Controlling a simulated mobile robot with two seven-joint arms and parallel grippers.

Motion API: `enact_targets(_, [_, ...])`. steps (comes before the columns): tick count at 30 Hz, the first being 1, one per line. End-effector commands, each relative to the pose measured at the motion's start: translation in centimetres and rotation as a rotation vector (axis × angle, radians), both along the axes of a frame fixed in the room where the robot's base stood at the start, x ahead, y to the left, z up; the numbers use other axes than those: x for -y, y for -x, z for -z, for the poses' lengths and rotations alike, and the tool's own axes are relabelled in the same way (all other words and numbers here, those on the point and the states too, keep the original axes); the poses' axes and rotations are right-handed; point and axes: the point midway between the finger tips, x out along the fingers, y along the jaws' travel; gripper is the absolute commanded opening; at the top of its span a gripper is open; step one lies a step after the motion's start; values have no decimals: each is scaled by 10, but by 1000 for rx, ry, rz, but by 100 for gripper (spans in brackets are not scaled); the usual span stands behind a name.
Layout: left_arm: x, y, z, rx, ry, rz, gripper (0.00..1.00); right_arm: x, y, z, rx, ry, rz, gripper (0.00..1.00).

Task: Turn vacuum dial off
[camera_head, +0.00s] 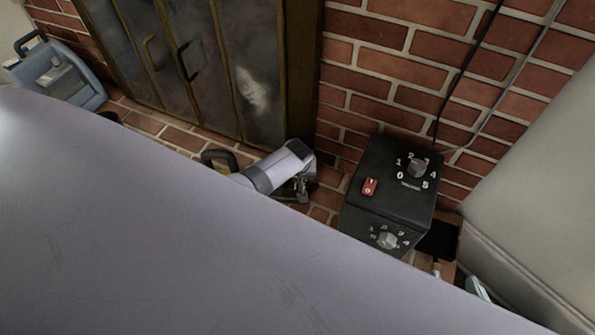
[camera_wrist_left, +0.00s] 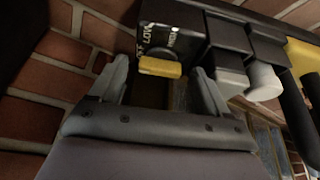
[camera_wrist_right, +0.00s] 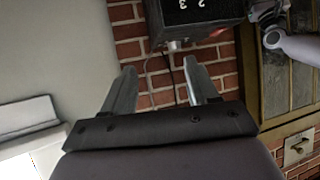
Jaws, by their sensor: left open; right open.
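In the left wrist view a yellow dial (camera_wrist_left: 160,67) sits on a black panel (camera_wrist_left: 172,26) with white lettering, partly cropped. My left gripper (camera_wrist_left: 158,76) is open, with the dial between its fingers. I cannot tell whether they touch it. In the head view my left arm (camera_head: 272,170) reaches down beside a black handle (camera_head: 214,156) with a bit of yellow; the dial is hidden there. My right gripper (camera_head: 457,280) is low at the right in the head view. It is open and empty in the right wrist view (camera_wrist_right: 162,82).
A black box (camera_head: 385,178) with a numbered knob (camera_head: 417,168) and red switch (camera_head: 370,187) stands by the brick wall. A second knob (camera_head: 388,239) is below. A blue-grey case (camera_head: 62,75) is far left. Dark metal doors (camera_head: 215,65) stand behind my left arm.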

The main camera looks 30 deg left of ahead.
Motion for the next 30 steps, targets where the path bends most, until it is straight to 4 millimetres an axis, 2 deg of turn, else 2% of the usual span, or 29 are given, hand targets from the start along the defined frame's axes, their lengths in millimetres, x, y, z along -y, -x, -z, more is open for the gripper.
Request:
enact_targets(7, [4,7,-23,0,1,0,77,9,4,-9,-24,1,23,59])
enact_targets(9, [5,9,-31,0,1,0,77,18,11,6,-70,9,48,59])
enact_targets(18, [11,21,-60,0,1,0,77,35,21,10,-121,17,87,59])
enact_targets(30, [13,25,-65,-1,0,0,77,38,23,12,-132,17,94,59])
